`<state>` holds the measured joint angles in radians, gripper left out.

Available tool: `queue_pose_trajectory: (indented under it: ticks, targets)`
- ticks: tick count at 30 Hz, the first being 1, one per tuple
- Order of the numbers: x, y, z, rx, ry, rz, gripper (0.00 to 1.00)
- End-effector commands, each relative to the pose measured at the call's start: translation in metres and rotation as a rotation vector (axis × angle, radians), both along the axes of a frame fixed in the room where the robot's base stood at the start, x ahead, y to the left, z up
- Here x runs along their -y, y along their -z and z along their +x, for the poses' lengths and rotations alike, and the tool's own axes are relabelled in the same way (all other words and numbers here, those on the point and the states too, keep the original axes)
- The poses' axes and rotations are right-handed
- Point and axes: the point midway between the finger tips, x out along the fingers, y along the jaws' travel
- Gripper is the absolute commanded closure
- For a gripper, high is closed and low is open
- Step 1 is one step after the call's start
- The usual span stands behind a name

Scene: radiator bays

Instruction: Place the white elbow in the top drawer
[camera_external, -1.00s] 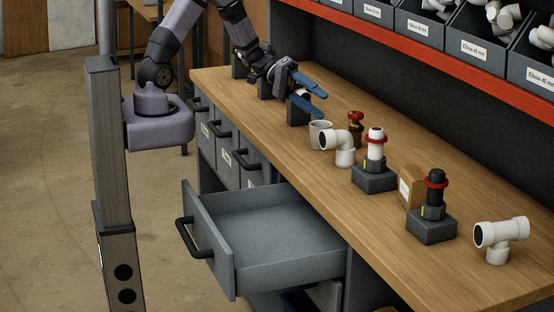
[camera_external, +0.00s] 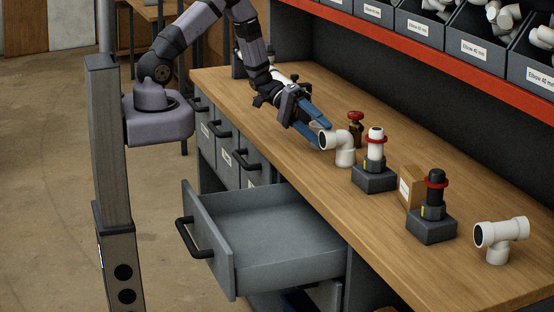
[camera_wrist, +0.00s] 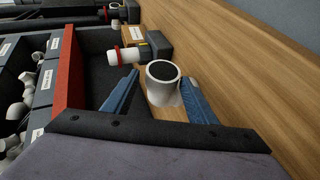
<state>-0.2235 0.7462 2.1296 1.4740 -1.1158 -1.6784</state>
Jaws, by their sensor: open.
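The white elbow (camera_external: 343,150) stands on the bench, its dark open end facing my gripper. My gripper (camera_external: 323,135) is open, its two blue fingers tilted down at the elbow's near side. In the wrist view a white pipe end with a dark inside, which seems to be the elbow (camera_wrist: 162,92), shows between the spread fingers of my gripper (camera_wrist: 162,76). I cannot tell if either finger touches it. The top drawer (camera_external: 275,245) is pulled out below the bench front, and its visible inside is empty.
A grey block with a white, red-ringed fitting (camera_external: 375,165) stands just beyond the elbow, with a red-handled valve (camera_external: 355,125) behind. A cardboard box (camera_external: 411,187), a black-topped fitting (camera_external: 434,205) and a white tee (camera_external: 500,238) stand farther right. Labelled bins (camera_external: 477,45) line the back.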

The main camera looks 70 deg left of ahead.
Motion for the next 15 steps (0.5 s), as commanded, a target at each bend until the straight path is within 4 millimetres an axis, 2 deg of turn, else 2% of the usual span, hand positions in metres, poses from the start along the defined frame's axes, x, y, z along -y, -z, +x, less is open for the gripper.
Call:
queue_pose_trajectory:
  ticks: [5,15]
  targets:
    - [0.016,0.007,0.007,0.000,0.003,-0.001,0.48]
    - [0.022,0.011,0.011,-0.001,0.002,0.000,0.48]
